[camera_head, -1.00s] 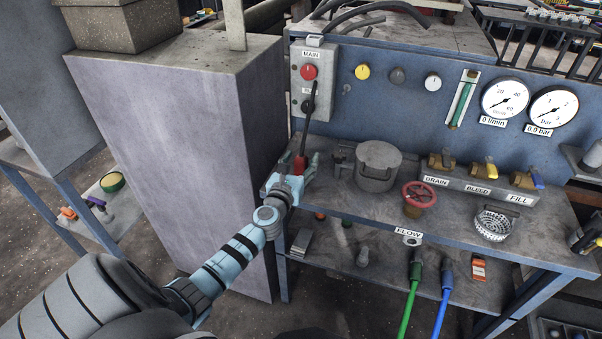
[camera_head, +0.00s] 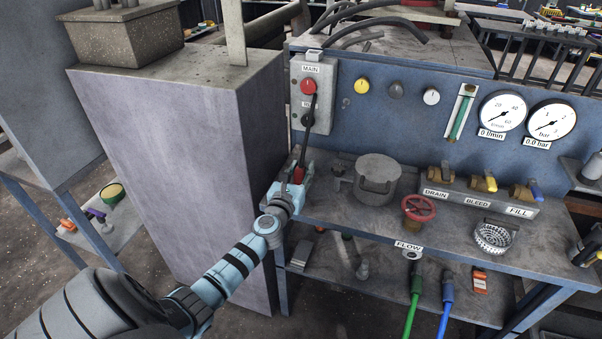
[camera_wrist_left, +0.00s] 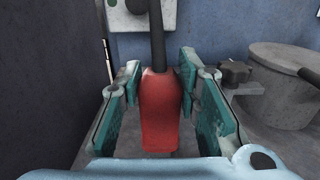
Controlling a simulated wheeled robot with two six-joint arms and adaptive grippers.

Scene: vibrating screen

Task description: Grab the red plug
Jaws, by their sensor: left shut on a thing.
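The red plug (camera_head: 298,175) stands at the left end of the bench's upper shelf, with a black cable rising from its top to the grey MAIN box (camera_head: 327,95). My left gripper (camera_head: 297,178) is around the plug, one finger on each side. In the left wrist view the red plug (camera_wrist_left: 161,110) sits upright between the teal finger pads of my left gripper (camera_wrist_left: 161,112), which is shut on it. Small gaps seem to show beside the plug there. My right gripper is not in view.
A grey lidded pot (camera_head: 377,180) stands close to the right of the plug. Farther right are a red valve wheel (camera_head: 419,207) and the DRAIN, BLEED and FILL valves (camera_head: 482,190). A tall grey cabinet (camera_head: 185,170) stands close on the left.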

